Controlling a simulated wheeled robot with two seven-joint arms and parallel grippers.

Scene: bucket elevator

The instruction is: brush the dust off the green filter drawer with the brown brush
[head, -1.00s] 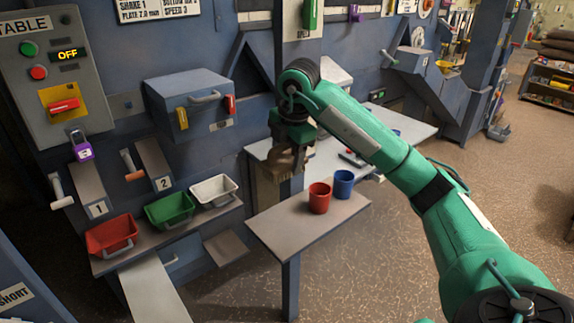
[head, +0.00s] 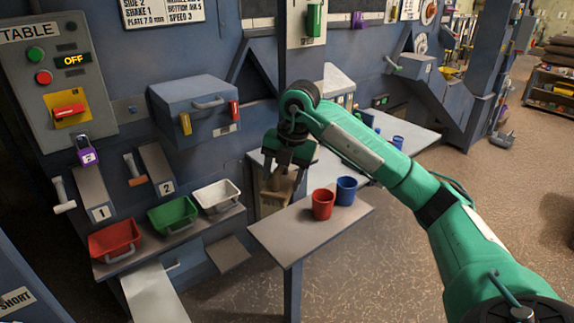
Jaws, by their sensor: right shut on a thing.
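The green filter drawer (head: 172,215) is an open tray on the grey ledge at the left, between a red and a white one. Its inside looks dark; dust cannot be made out at this size. My right gripper (head: 278,178) points down behind the small front table, to the right of the drawers and well apart from them. It is shut on a brown thing, which looks like the brown brush (head: 279,190), partly hidden by the fingers. My left gripper is not in view.
The red tray (head: 115,239) and white tray (head: 216,195) flank the green one. A red cup (head: 322,204) and a blue cup (head: 346,190) stand on the small table (head: 300,233). Handles 1 and 2 and a blue-grey box (head: 196,105) are above the trays.

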